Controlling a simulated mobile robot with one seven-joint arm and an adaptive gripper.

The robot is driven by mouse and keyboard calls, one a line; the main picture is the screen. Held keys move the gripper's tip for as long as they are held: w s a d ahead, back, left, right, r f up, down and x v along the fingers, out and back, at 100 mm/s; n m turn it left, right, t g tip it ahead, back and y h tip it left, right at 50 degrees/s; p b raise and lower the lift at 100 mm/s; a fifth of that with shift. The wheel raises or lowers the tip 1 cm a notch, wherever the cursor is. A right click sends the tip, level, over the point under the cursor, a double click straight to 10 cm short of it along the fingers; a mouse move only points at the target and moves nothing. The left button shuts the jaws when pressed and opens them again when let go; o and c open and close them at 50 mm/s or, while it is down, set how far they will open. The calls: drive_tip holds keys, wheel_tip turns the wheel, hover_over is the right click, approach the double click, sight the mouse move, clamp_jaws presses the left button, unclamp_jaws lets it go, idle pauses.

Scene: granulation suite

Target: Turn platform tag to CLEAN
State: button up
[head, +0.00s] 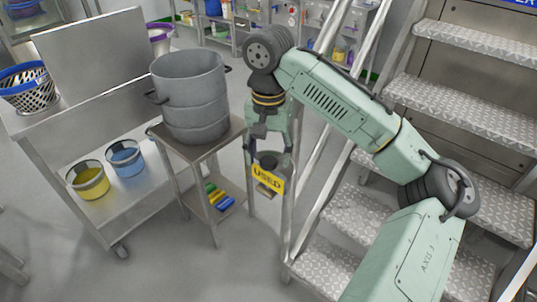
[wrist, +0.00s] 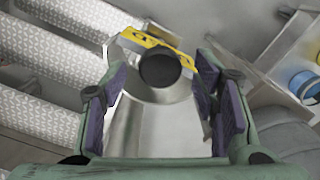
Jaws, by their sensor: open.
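The platform tag (head: 267,180) is a yellow plate reading USED in the head view, beside the stair platform's rail. A dark round knob (head: 269,160) sits just above the plate. In the wrist view the knob (wrist: 160,67) is a black disc, with the yellow tag (wrist: 150,42) partly behind it. My gripper (head: 270,150) points down over the knob, fingers apart. In the wrist view my gripper (wrist: 162,75) has one dark-padded finger on each side of the knob, with gaps showing; I see no contact. The knob's depth between the fingers is hard to judge.
Metal stairs (head: 455,105) with a sloping rail (head: 318,150) stand close on the right. A small table (head: 222,139) holding a large grey drum (head: 190,95) is close on the left. A steel cart (head: 70,140) with buckets stands farther left.

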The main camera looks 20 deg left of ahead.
drive_tip(key=shift+f, duration=0.4)
drive_tip(key=shift+c, duration=0.3)
drive_tip(key=c, duration=1.1)
